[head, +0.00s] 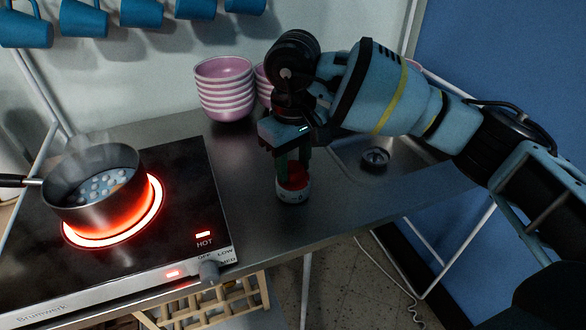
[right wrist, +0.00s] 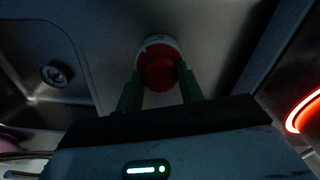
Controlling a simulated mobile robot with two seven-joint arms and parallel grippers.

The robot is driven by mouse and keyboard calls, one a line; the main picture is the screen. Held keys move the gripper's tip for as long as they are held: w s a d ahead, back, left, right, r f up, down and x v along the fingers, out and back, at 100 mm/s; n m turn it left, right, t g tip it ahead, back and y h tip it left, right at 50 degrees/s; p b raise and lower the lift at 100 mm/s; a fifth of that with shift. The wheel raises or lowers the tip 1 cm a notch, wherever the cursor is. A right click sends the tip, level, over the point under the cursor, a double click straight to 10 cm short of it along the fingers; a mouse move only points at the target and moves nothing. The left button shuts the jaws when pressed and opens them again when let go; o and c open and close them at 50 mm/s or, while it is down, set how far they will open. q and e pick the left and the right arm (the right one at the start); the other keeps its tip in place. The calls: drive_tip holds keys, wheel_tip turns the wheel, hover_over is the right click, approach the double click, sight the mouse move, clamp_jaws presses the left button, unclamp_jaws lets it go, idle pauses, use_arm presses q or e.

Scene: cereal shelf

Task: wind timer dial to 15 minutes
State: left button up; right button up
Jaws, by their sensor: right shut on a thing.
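The timer (head: 292,194) is a small round white body with a red dial on top, standing upright on the steel counter right of the stove. My right gripper (head: 293,176) comes down on it from above, with its green fingers on either side of the red dial. The right wrist view shows the red dial (right wrist: 159,70) between the two fingertips (right wrist: 160,80), shut on it. Part of the white rim with small marks shows, but I cannot read the setting. My left gripper is not in view.
A pot (head: 93,184) of white pieces steams on a glowing burner at left, with "HOT" lit on the stove (head: 190,180). Stacked pink bowls (head: 224,88) stand behind. A sink (head: 375,160) lies right of the timer. Blue mugs (head: 141,13) hang above.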

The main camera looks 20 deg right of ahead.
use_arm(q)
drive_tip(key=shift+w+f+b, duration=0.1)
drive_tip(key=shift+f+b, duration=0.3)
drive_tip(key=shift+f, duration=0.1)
use_arm(e)
drive_tip(key=shift+f+n, duration=0.2)
drive_tip(key=shift+n, duration=0.8)
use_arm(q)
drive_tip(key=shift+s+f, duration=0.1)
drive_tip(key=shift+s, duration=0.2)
use_arm(e)
drive_tip(key=shift+n, duration=0.3)
drive_tip(key=shift+n, duration=0.3)
drive_tip(key=shift+n+b, duration=0.7)
drive_tip(key=shift+n, duration=0.6)
drive_tip(key=shift+r, duration=0.1)
drive_tip(key=o, duration=0.6)
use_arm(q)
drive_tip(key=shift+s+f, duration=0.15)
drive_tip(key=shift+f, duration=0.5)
use_arm(e)
drive_tip(key=shift+o, duration=0.4)
